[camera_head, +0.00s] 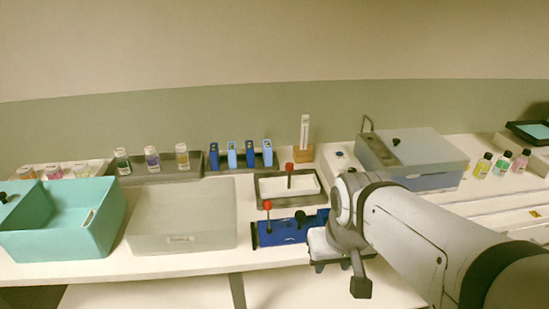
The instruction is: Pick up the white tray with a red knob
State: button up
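The white tray (272,189) lies at mid-table inside a dark grey rim. A thin post with a red knob (289,167) stands up from it. In front of it is a blue tray (282,235) with another red-knobbed post (267,204) and a black knob (300,215). My gripper (340,271) is in front and to the right of the white tray, beside the right end of the blue tray and apart from the white tray. My wrist hides part of the blue tray's right end. I cannot make out the finger opening.
A teal bin (95,240) and a clear bin (181,220) stand to the left. Blue bottles (231,155) and a white upright stick (305,131) stand behind. A grey sink-like box (425,180) and small coloured bottles (502,164) are to the right.

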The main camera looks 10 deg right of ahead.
aim_at(307, 184)
jog(key=i, duration=0.9)
jog(key=u, duration=0.05)
